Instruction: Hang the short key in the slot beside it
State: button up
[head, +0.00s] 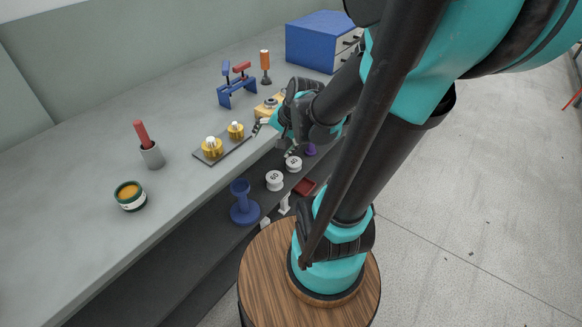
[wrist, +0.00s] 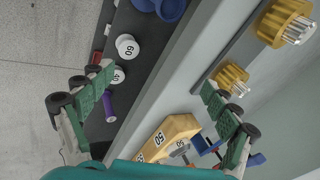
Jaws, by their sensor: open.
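A blue rack (head: 238,94) stands toward the back of the bench in the head view. A T-shaped piece with a blue handle (head: 226,69) and one with a red handle (head: 241,67) stand up from it. Which is the short key, and where the slot is, I cannot tell at this size. In the wrist view the rack (wrist: 207,146) is partly hidden behind a finger. My gripper (head: 273,138) is at the bench's front edge, right of and nearer than the rack. Its fingers (wrist: 157,84) are apart with nothing between them.
A yellow block (head: 267,107) lies between my gripper and the rack. Two yellow gears (head: 212,148) sit on a dark plate to the left. An orange-handled tool (head: 265,62) and blue drawer box (head: 315,42) stand behind. White weights (head: 274,180) are on the lower shelf.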

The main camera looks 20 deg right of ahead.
jog(key=s+d+f+n+g+h, duration=0.1)
jog(key=s+d+f+n+h, duration=0.2)
jog(key=s+n, duration=0.4)
jog(key=shift+s+d+f+n, duration=0.25)
jog(key=shift+s+f+n, duration=0.15)
jog(key=shift+s+f, duration=0.25)
jog(key=shift+r, duration=0.1)
